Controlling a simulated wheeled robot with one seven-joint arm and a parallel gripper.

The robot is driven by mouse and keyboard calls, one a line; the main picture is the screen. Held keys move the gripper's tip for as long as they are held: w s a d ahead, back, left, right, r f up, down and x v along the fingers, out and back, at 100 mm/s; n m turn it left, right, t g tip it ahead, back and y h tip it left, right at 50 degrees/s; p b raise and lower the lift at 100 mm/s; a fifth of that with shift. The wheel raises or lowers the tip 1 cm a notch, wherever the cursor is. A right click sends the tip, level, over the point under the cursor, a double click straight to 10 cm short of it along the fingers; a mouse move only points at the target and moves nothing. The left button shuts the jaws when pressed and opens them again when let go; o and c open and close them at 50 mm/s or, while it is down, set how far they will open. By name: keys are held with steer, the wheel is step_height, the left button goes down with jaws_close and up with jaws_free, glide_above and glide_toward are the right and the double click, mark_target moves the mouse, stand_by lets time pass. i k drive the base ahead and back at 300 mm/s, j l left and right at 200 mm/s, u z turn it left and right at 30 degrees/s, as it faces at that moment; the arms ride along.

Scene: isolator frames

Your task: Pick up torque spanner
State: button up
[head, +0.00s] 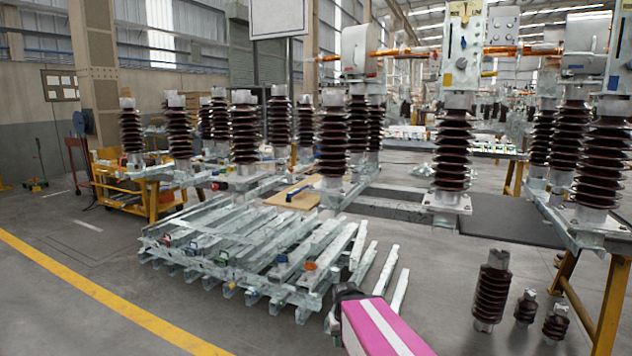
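A long, thin tool with a blue part (304,187) lies on a brown board (280,202) among the metal frames in the middle of the head view. It may be the torque spanner, but it is too small to be sure. A dark part that looks like my gripper (346,293) shows at the bottom centre, at the end of a pink and white arm part. It is well apart from the board and on the near side of the stacked steel bars. Its fingers cannot be made out.
Stacked galvanised steel bars (255,250) lie between my gripper and the board. Ribbed brown insulators (245,135) stand behind and at the right. Loose insulators (491,290) stand on the floor at the right. Floor is open at the left, past a yellow line (95,288).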

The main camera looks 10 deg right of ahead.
mark_target(298, 191)
steer(key=i+j+z, duration=0.3)
steer(key=i+j, duration=0.4)
steer(key=i, duration=0.25)
steer(key=i+j+z, duration=0.25)
steer(key=i+j, duration=0.6)
steer(key=j+z, duration=0.25)
steer(key=j, duration=0.55)
